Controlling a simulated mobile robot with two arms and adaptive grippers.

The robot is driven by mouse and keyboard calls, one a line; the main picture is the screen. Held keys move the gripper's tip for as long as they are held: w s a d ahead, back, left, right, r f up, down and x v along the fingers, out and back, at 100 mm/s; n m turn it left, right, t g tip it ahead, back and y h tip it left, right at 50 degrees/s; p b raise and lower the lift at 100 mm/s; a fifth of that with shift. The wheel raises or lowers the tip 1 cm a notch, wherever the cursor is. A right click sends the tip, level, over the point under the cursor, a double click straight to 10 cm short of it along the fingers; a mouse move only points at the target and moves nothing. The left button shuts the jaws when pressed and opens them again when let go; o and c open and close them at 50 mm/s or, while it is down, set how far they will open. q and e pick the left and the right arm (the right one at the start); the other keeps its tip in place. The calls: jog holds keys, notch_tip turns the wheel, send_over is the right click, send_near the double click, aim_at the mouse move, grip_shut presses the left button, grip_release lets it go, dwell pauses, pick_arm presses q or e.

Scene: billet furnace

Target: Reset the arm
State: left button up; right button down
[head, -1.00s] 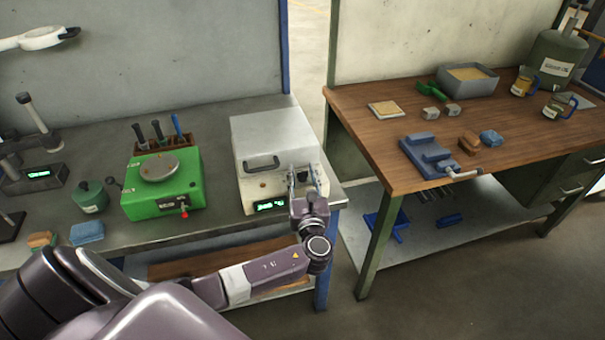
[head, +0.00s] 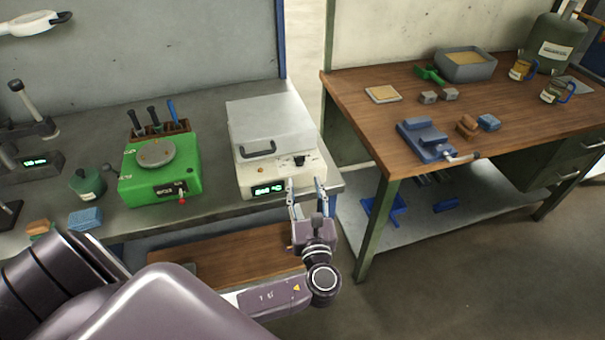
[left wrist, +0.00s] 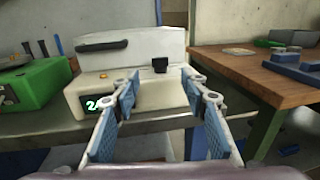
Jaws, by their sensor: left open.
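My left gripper (head: 306,188) is open and empty in front of the white billet furnace (head: 275,178), near the front edge of the grey bench. In the left wrist view its two blue-padded fingers (left wrist: 160,98) stand apart with nothing between them. The furnace also shows in the left wrist view (left wrist: 130,77), just beyond the fingers. Its lid with the dark handle is down, and a green display glows on its front. A dark knob (head: 300,160) sits on the furnace front, to the right. My right gripper does not show.
A green machine (head: 160,180) stands left of the furnace, with a tool rack (head: 160,130) behind it. The wooden bench (head: 370,120) on the right carries a blue vise (head: 425,140) and several small blocks. A floor gap separates the benches.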

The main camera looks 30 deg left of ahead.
pick_arm(q)
jog(key=shift+s+d, duration=0.35)
jog(key=shift+s, duration=0.05)
jog(key=s+a+f+n+g+h+b, duration=0.1)
jog(key=s+f+n+g+h, duration=0.1)
jog(key=f, duration=0.9)
jog(key=s+f+n+g+h, duration=0.1)
jog(key=s+f+g+h, duration=0.1)
jog(key=f, duration=0.9)
jog(key=s+f+n+g+h, duration=0.1)
jog(key=s+f+n+g, duration=0.15)
jog(key=s+f, duration=0.4)
jog(key=s+f+n+g+h, duration=0.2)
jog(key=s+f+n, duration=0.15)
jog(key=f, duration=0.55)
jog(key=s+d+f+n+g+h+b, duration=0.1)
jog(key=s+d+f+n, duration=0.1)
jog(key=s+f+n, duration=0.3)
jog(key=s+d+f+n+g+h, duration=0.2)
jog(key=s+f+n, duration=0.4)
jog(key=s, duration=0.8)
jog(key=s+d+f+n+g+h+b, duration=0.1)
jog(key=s+d+f+n, duration=0.2)
jog(key=s, duration=0.7)
notch_tip(320, 180, down, 4)
jog(key=shift+s+d+r+n+h+b, duration=0.2)
jog(key=shift+d+n+h+b, duration=0.1)
jog(key=shift+n, duration=0.9)
